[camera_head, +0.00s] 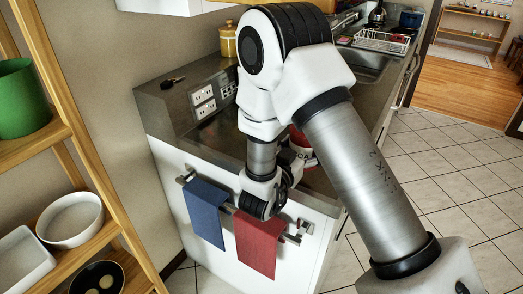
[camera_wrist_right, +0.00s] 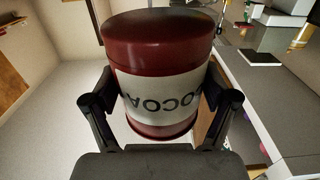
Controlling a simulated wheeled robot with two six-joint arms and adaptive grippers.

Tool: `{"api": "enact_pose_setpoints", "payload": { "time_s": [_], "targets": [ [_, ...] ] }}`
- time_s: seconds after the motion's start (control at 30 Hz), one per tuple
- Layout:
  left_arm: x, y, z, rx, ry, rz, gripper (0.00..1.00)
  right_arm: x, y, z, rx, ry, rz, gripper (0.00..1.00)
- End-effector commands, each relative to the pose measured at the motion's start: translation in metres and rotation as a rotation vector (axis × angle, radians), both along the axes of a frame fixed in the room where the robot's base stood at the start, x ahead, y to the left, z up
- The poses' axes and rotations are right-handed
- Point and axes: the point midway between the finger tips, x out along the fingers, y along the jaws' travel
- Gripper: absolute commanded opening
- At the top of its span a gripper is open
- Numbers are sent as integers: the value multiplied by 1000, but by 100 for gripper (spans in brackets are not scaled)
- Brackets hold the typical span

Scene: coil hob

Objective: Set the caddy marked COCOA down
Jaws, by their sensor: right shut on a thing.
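The caddy marked COCOA is a red canister with a white label band; it fills the middle of the right wrist view (camera_wrist_right: 158,95), where its lettering reads upside down. In the head view the caddy (camera_head: 299,139) shows only in part, behind my right arm, near the counter's front end. My right gripper (camera_head: 291,170) is shut on the caddy, with one finger on each side of it in the wrist view. Whether the caddy's base touches the counter is hidden. My left gripper is not in view.
The grey counter (camera_head: 165,108) has a yellow canister (camera_head: 228,40) at the back and a sink (camera_head: 362,66) further along. Blue (camera_head: 207,212) and red (camera_head: 257,243) towels hang on the rail at its front. A wooden shelf (camera_head: 62,130) stands left.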

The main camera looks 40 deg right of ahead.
Motion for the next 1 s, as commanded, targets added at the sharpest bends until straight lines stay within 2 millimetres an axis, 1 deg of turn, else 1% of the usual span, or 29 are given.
{"api": "enact_pose_setpoints", "payload": {
  "time_s": [0.07, 0.17, 0.4, 0.5, 0.63, 0.83, 0.9, 1.0],
  "targets": [
    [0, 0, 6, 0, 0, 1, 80, 14, 5, 2, -4, -4, 1, 32],
    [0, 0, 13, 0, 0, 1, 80, 41, 15, 1, -4, -5, 4, 32],
    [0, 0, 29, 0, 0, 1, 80, 112, 40, -7, -1, -5, 4, 32],
    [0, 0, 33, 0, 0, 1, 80, 134, 48, -10, -2, -5, 3, 32],
    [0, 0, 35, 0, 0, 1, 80, 147, 53, -15, -2, -1, 3, 32],
    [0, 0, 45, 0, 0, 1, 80, 147, 53, -45, -1, 1, 3, 32],
    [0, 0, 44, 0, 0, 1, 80, 147, 53, -49, -2, -1, 3, 32],
    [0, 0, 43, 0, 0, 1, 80, 147, 53, -49, -2, -2, 3, 32]
  ]
}}
